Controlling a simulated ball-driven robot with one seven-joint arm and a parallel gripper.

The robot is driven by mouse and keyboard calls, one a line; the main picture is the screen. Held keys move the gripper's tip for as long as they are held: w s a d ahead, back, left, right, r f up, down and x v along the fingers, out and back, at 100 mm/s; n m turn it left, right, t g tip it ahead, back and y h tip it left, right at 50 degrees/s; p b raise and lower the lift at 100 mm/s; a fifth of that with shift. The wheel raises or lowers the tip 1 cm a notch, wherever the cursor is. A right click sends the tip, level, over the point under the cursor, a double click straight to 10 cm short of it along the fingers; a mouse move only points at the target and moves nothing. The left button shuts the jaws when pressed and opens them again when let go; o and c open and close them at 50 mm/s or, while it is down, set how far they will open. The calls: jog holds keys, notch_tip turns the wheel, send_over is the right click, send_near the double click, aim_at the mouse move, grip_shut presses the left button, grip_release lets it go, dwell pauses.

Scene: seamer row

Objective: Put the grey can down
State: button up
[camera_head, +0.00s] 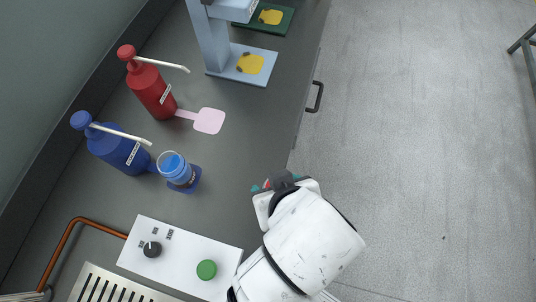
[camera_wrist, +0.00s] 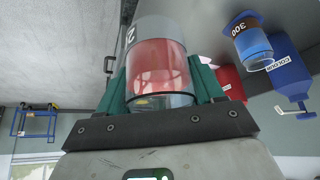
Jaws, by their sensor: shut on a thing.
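My gripper (camera_wrist: 162,82) has its teal fingers shut on the grey can (camera_wrist: 162,28), one finger on each side. The can has a grey band with a partly visible dark label, and a clear part with red inside nearer my palm. In the head view my gripper (camera_head: 272,186) is by the counter's front edge, below the middle. Only a small dark grey bit of the can (camera_head: 284,179) shows there, and my wrist hides the rest. I cannot tell whether the can touches the counter.
The dark counter (camera_head: 240,135) has bare room left of my gripper. A blue-filled cup (camera_head: 176,168) stands by the blue pump bottle (camera_head: 120,150). A red pump bottle (camera_head: 152,90) and pink paddle (camera_head: 209,121) are farther back. A white control panel (camera_head: 180,258) with a green button is nearer.

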jog(key=w+a+f, duration=0.1)
jog(key=w+f, duration=0.2)
jog(key=w, duration=0.1)
jog(key=w+a+f, duration=0.2)
jog(key=w+f, duration=0.1)
jog(key=w, duration=0.1)
jog(key=w+a+f, duration=0.1)
jog(key=w+f, duration=0.2)
jog(key=w, duration=0.1)
jog(key=shift+w+a+f+p, duration=0.2)
jog(key=shift+w+f+p, duration=0.15)
jog(key=shift+p, duration=0.05)
jog(key=shift+f, duration=1.55)
jog(key=shift+f, duration=0.1)
jog(key=o, duration=1.2)
jog(key=shift+c, duration=0.2)
